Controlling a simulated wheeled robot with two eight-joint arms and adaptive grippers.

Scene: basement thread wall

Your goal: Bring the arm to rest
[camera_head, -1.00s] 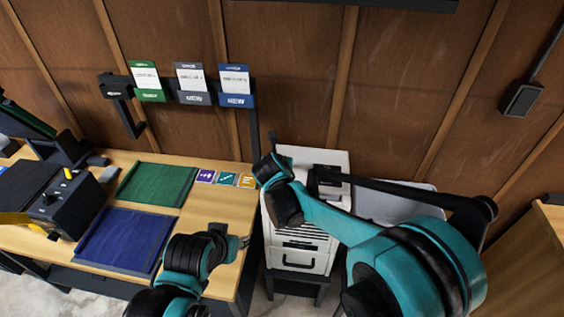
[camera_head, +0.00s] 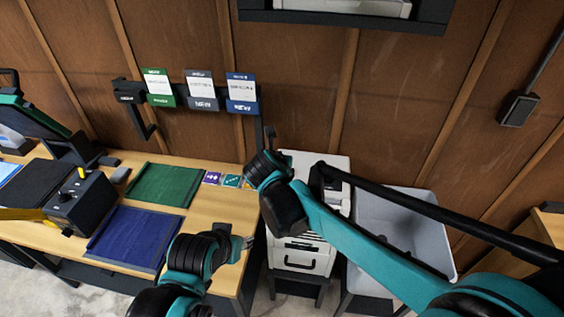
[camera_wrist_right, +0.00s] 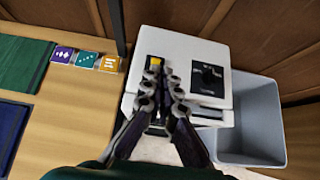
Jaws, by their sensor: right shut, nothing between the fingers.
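My right arm reaches in from the right in the head view, with its dark wrist over the left side of the white machine (camera_head: 312,165). In the right wrist view, my right gripper (camera_wrist_right: 166,80) is shut and empty, in front of the white machine (camera_wrist_right: 205,55) with its black dial. In the head view my right fingers are mostly hidden behind the wrist. My left arm comes in at the bottom. My left gripper (camera_head: 247,242) shows only as a small tip near the table's right edge, and its jaws cannot be made out.
A wooden table (camera_head: 225,205) holds a green mat (camera_head: 165,185), a blue mat (camera_head: 130,238), small coloured tiles (camera_head: 231,180) and a black control box (camera_head: 80,203). A grey bin (camera_head: 405,225) stands right of the machine. Card holders (camera_head: 200,92) hang on the wall.

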